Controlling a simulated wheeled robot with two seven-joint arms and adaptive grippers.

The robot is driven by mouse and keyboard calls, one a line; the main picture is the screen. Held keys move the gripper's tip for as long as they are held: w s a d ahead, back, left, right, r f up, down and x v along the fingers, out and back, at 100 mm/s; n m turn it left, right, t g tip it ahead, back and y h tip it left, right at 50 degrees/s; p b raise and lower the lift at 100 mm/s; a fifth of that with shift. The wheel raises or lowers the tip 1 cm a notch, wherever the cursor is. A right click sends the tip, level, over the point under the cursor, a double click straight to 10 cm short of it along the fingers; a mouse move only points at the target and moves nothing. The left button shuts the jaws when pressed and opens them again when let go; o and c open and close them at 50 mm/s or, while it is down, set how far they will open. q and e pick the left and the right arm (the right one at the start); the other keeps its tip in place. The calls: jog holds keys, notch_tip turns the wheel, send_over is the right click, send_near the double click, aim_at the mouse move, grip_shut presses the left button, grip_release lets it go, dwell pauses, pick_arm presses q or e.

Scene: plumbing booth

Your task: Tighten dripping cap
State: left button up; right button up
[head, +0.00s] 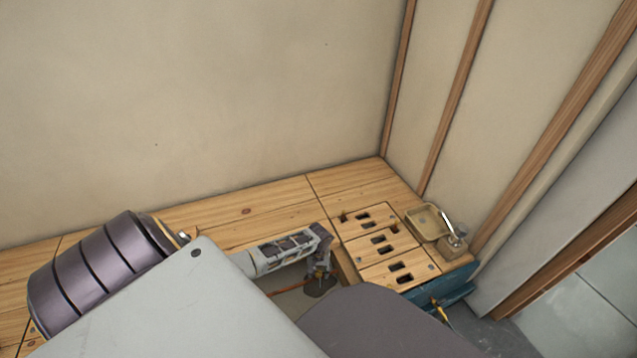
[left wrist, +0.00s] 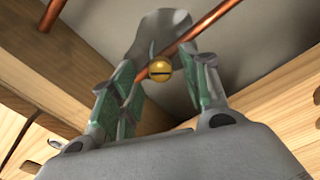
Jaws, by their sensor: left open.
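In the left wrist view a small round brass cap (left wrist: 160,70) with a dark slot sits at a copper pipe (left wrist: 193,36). The pipe runs slantwise behind it. My left gripper (left wrist: 162,78) is open, with one finger on each side of the cap; I cannot tell whether either touches it. In the head view my left gripper (head: 320,268) reaches down into an opening in the wooden counter, by a short stretch of copper pipe (head: 286,289). The cap is hidden there. No drip can be made out. My right gripper is not in view.
The wooden counter (head: 262,200) has slotted wooden panels (head: 382,243) right of the opening. A tan tray (head: 427,222) and a small bottle (head: 453,246) stand at its right end. A dark ribbed cylinder (head: 95,270) lies at left. Walls close off the back and right.

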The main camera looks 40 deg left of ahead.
pick_arm(q)
jog(key=shift+f+b, duration=0.3)
jog(key=shift+f, duration=0.4)
jog(key=shift+c, duration=0.4)
grip_shut()
